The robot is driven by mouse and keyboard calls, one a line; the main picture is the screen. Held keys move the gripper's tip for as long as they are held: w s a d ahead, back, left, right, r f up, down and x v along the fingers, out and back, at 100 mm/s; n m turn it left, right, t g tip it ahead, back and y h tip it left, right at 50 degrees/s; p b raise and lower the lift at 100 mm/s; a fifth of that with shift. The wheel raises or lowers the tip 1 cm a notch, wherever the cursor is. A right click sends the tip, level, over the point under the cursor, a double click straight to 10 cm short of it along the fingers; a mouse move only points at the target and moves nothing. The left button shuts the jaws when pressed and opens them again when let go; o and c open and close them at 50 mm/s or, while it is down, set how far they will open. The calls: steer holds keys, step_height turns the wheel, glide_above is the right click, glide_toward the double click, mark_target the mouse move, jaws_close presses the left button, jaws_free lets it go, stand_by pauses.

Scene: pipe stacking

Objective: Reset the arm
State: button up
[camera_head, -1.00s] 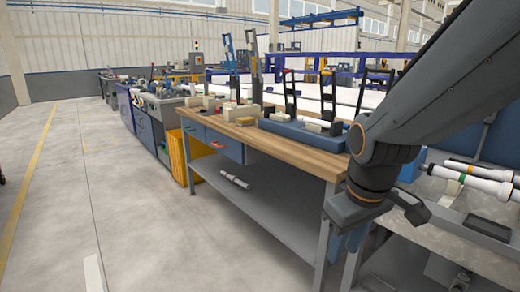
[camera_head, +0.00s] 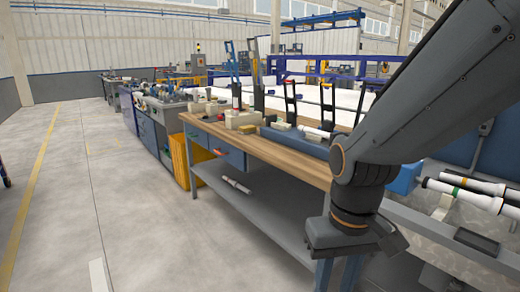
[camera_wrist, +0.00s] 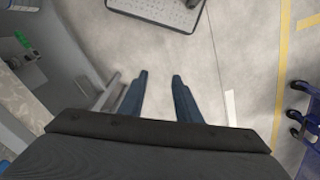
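My arm comes in from the upper right of the head view and bends down in front of the wooden-topped workbench (camera_head: 290,152). My gripper (camera_wrist: 160,75) shows in the wrist view as two dark blue fingers set apart, with bare floor between them. It is open and empty, pointing at the floor. White pipes with black and coloured bands (camera_head: 465,195) lie at the right of the head view, apart from my arm.
The bench carries a blue-grey tray (camera_head: 295,138) and several small parts. A yellow bin (camera_head: 180,160) stands beside it. A pipe (camera_head: 236,185) lies on the lower shelf. A grey platform (camera_wrist: 158,10) is at the top of the wrist view. The floor at left (camera_head: 110,200) is clear.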

steer(key=d+r+m+p, duration=0.1)
steer(key=d+r+p, duration=0.4)
steer(key=p, duration=0.5)
steer(key=shift+s+d+r+m, duration=0.3)
steer(key=shift+d+r, duration=0.05)
